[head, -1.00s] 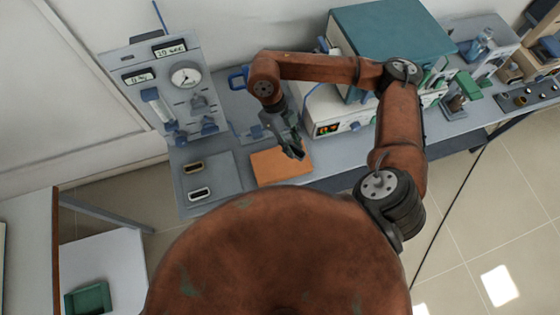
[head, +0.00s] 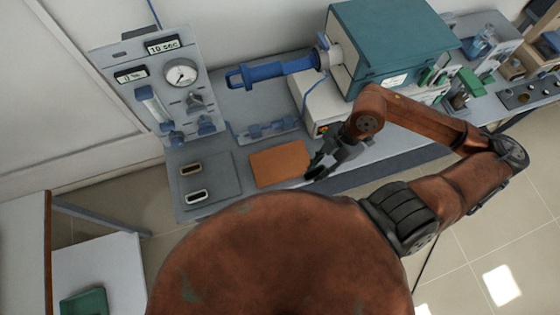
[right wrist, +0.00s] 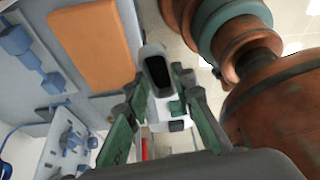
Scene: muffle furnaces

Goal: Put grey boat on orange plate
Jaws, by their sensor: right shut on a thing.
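The orange plate (head: 280,163) lies flat on the grey bench and looks empty; it also shows at the upper left of the right wrist view (right wrist: 95,40). My right gripper (head: 318,170) is just past the plate's right edge, near the bench front. In the right wrist view the gripper (right wrist: 160,100) is shut on the grey boat (right wrist: 158,75), a pale oblong piece with a dark hollow. In the head view the gripper hides the boat. Its height above the bench is hard to tell. My left gripper is out of view.
Two other boats, one tan (head: 191,169) and one whitish (head: 196,196), lie on a grey pad (head: 222,178) left of the plate. Behind stand a teal furnace (head: 395,40), a blue rod (head: 270,70) and a gauge panel (head: 160,85).

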